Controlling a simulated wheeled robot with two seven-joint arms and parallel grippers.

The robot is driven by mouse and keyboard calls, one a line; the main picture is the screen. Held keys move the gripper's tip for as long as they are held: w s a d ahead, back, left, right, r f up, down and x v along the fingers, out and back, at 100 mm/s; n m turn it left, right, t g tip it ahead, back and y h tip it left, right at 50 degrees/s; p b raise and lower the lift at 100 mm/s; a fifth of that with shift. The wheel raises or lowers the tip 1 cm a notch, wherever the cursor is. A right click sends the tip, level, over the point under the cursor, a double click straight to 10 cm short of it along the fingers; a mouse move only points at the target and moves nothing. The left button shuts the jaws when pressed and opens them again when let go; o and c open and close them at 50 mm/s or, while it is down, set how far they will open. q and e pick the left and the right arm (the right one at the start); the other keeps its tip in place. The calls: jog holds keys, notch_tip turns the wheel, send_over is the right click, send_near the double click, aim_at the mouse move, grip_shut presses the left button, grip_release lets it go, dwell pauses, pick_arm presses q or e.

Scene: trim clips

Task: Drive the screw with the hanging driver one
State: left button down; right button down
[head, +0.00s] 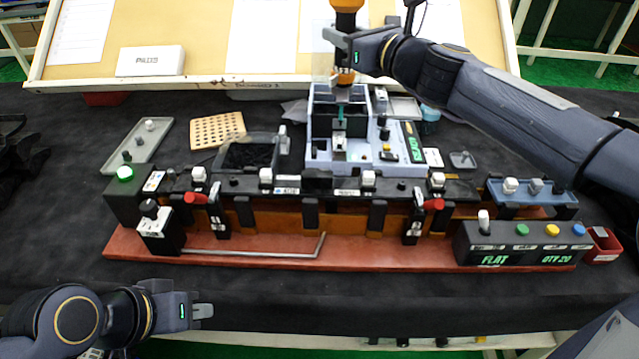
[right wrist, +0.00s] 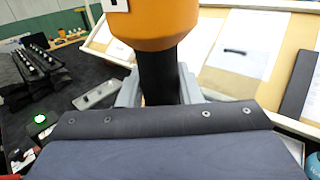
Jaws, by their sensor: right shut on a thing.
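An orange and black driver (head: 346,6) hangs upright at the top of the head view, above a grey-blue screw station (head: 372,158). My right gripper (head: 348,50) is shut around the driver's dark body; the driver (right wrist: 158,28) also fills the upper middle of the right wrist view. The driver's lower tip is above the station, and a small teal part (head: 340,120) shows below it. I cannot make out the screw itself. My left gripper (head: 202,311) is at the lower left, in front of the table and away from the work; its fingertips look close together.
A long red-based fixture (head: 230,252) with black clamps and red levers spans the table's front. A control box (head: 522,245) reads FLAT and QTY 20. A perforated wooden block (head: 217,130) and a grey tray (head: 140,147) lie left of the station. A tan board (head: 205,45) stands behind.

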jog(key=shift+r, duration=0.15)
jog(key=shift+r+p, duration=0.9)
jog(key=shift+p, duration=0.1)
jog(key=shift+a+r, duration=0.1)
jog(key=s+a+b, duration=0.2)
jog(key=s+a, duration=0.5)
jog(key=a, duration=0.3)
jog(key=s+a+b, duration=0.2)
jog(key=s+a, duration=0.4)
jog(key=a, duration=0.4)
notch_tip(320, 180, down, 6)
jog(key=b, duration=0.6)
jog(key=shift+s+f, duration=0.25)
jog(key=shift+s, duration=0.05)
jog(key=shift+d+f+b, duration=0.15)
jog(key=shift+f+b, duration=0.35)
jog(key=shift+b, duration=0.15)
jog(key=shift+f, duration=0.3)
jog(key=shift+r, duration=0.1)
